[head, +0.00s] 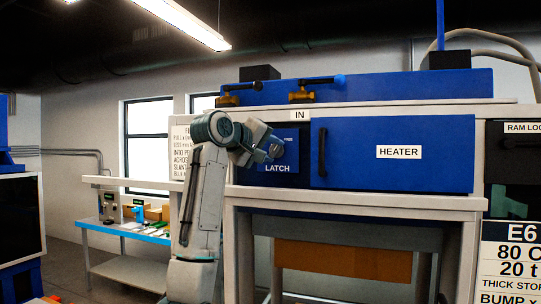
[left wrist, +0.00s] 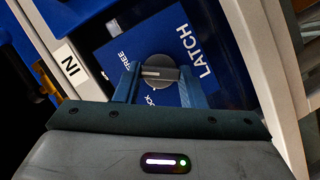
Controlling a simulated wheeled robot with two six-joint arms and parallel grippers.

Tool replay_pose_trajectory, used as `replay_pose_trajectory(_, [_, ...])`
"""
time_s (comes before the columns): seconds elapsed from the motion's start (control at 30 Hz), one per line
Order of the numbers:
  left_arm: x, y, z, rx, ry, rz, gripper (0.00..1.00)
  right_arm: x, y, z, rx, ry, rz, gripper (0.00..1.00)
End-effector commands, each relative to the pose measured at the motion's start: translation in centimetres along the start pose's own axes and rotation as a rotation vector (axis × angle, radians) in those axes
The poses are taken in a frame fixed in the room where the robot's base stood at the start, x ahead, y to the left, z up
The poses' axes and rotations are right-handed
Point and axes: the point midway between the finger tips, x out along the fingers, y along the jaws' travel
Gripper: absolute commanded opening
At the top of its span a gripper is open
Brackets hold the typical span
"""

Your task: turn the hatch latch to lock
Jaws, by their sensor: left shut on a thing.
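The latch is a round dark grey knob (left wrist: 160,74) with a pale bar across it, on a blue panel (left wrist: 202,92) marked LATCH. The panel also shows in the head view (head: 285,181), left of the blue HEATER hatch (head: 395,172). My left gripper (left wrist: 158,78) is shut on the knob, one finger on each side. It also shows in the head view (head: 273,150), in front of the panel. The word FREE shows at the knob's upper left; a word ending in OCK is partly hidden below it. The bar lies nearly level in the wrist view. My right gripper is not in view.
The IN label (head: 300,114) is above the panel. A dark handle (head: 321,152) stands upright on the hatch's left side. Brass valves (head: 301,92) sit above. A workbench (head: 128,233) with small items stands at the left.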

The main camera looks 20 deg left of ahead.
Motion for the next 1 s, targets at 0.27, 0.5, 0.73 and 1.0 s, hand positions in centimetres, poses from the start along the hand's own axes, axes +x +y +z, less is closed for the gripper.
replay_pose_trajectory(0.27, [0.1,-0.7,0.2,-0.236,0.002,0.098,0.14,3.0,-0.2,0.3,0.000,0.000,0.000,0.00])
replay_pose_trajectory(0.5, [0.1,-0.9,0.3,-0.448,0.001,0.187,0.14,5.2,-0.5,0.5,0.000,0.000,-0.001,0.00])
replay_pose_trajectory(0.73, [0.2,-1.0,0.5,-0.650,0.001,0.269,0.14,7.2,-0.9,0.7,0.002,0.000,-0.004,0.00])
replay_pose_trajectory(1.0, [0.3,-1.2,0.6,-0.884,0.000,0.367,0.14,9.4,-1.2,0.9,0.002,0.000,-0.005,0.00])
